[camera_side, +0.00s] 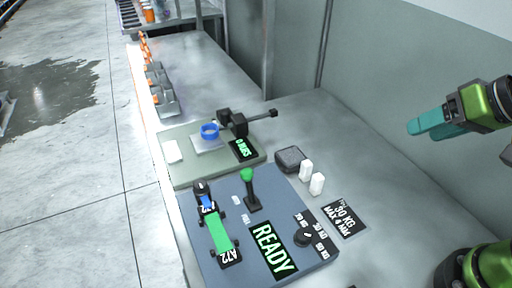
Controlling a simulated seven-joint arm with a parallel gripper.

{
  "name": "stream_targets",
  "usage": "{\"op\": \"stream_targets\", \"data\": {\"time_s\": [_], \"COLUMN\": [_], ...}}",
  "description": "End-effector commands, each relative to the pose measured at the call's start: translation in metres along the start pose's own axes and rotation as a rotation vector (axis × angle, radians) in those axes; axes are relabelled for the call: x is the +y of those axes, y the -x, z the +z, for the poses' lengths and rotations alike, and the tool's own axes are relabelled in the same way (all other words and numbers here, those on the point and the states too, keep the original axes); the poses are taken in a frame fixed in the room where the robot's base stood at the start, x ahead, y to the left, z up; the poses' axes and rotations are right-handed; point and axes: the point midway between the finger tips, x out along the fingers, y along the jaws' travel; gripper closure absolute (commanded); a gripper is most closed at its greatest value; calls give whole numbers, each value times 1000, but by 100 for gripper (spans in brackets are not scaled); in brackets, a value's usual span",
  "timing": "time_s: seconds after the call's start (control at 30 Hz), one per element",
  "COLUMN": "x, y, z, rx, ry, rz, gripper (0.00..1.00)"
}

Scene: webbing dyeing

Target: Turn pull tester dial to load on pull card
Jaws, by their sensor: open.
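The pull tester (198,250) is a blue-grey plate with a display (272,250) reading READY. Its black dial (304,238) is at the plate's right side, among small KG labels. One label looks like 30 KG; I cannot tell where the dial points. The dark pull card (343,217) lies on the table right of the tester and reads 30 KG, MAX 4 MM. A green webbing strip (219,232) lies on the tester between black clamps. My gripper (412,130), with teal fingers, is open and empty, up at the right, well apart from the dial.
A green lever (248,178) stands upright on the tester. Two white blocks (311,178) and a dark grey box (290,158) sit just behind. A second station (180,178) with a blue ring (210,131) lies beyond. The table right of the card is clear up to the wall.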

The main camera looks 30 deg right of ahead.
Motion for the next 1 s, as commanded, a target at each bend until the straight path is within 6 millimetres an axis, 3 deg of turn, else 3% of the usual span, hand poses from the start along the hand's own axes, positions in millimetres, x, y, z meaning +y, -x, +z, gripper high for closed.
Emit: {"op": "stream_targets", "data": {"time_s": [0.17, 0.33, 0.5, 0.7, 0.83, 1.0], "x": [-17, -70, -133, -185, -199, -192], "y": [-16, -45, -73, -93, -90, -93], "z": [11, 26, 56, 90, 87, 90], "rx": [-89, -282, -474, -591, -590, -591], "ry": [70, 246, 385, 443, 386, 341], "rz": [-10, 9, 82, 198, 258, 290], "gripper": [41, 41, 41, 41, 41, 41]}}
